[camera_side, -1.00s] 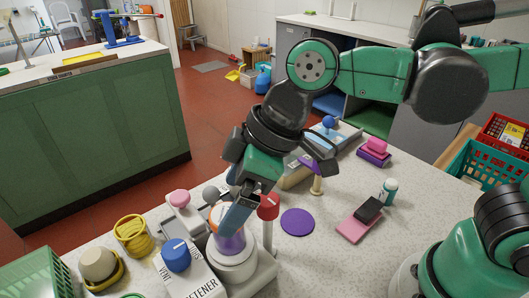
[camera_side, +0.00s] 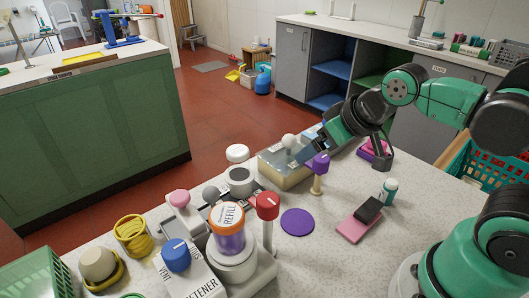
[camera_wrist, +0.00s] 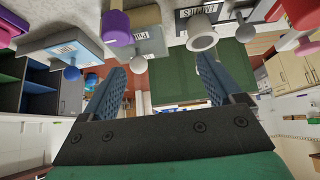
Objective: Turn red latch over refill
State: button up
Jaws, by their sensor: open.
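The refill (camera_side: 229,230) is a bottle with an orange rim and a "REFILL" label. It stands upright in a white round holder (camera_side: 234,264) near the front of the counter. The red latch (camera_side: 267,205) is a red cap with a white mark on a pale post, just right of the refill. It looks beside the refill, not across its top. My gripper (camera_side: 307,153) is well behind and right of them, near a purple knob and a white knob. In the wrist view my gripper (camera_wrist: 158,75) has its blue fingers apart.
A purple-topped post (camera_side: 317,165) and a white knob (camera_side: 289,142) on a box stand close to my gripper. A blue knob (camera_side: 176,255) is left of the refill. A purple disc (camera_side: 297,222) and pink block (camera_side: 359,222) lie to the right, with bare counter around them.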

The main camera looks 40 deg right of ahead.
jog(key=shift+a+r, duration=0.1)
jog(key=shift+a, duration=0.25)
jog(key=shift+c, duration=0.2)
notch_tip(320, 180, up, 3)
jog(key=g, duration=0.7)
send_over(268, 198)
jog(key=shift+f, duration=3)
grip_shut()
